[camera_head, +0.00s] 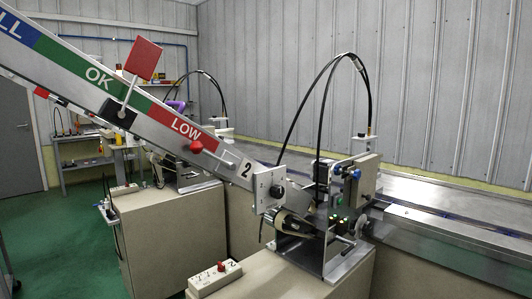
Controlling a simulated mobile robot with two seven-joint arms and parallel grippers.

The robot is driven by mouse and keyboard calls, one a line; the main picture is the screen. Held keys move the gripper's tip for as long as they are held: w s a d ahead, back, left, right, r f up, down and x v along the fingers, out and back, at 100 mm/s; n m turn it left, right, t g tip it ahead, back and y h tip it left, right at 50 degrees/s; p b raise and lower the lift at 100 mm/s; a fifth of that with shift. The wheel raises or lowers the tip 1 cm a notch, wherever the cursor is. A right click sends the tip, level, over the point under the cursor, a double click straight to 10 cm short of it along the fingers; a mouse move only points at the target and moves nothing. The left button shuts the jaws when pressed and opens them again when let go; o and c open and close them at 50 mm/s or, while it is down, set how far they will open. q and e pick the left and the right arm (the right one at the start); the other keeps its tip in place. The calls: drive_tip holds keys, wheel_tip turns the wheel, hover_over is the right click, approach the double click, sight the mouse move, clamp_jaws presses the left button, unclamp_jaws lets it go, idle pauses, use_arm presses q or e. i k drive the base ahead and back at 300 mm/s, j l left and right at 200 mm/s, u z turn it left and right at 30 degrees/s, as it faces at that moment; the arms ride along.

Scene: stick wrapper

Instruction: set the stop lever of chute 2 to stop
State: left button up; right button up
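Chute 2 (170,120) slopes down from the upper left to a machine at centre right. Its side carries a blue, green "OK" and red "LOW" band, and a white plate with a "2" (247,168) near its lower end. A red ball knob (196,147) sits on the chute's side just below the "LOW" band, with a thin pale rod beside it running toward the lower right. It looks like the stop lever, but I cannot tell its setting, and no stop marking is readable. Neither of my grippers is in view.
A red square flag (143,59) stands on a rod above the chute. The machine (315,230) at the lower end has cables and small lit buttons. Green floor (85,225) is open at left.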

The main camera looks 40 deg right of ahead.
sight(196, 147)
drive_tip(key=l+z, duration=0.1)
drive_tip(key=z, duration=0.7)
drive_tip(key=i+l+u, duration=0.3)
drive_tip(key=i+l, duration=0.1)
drive_tip(key=l, duration=0.1)
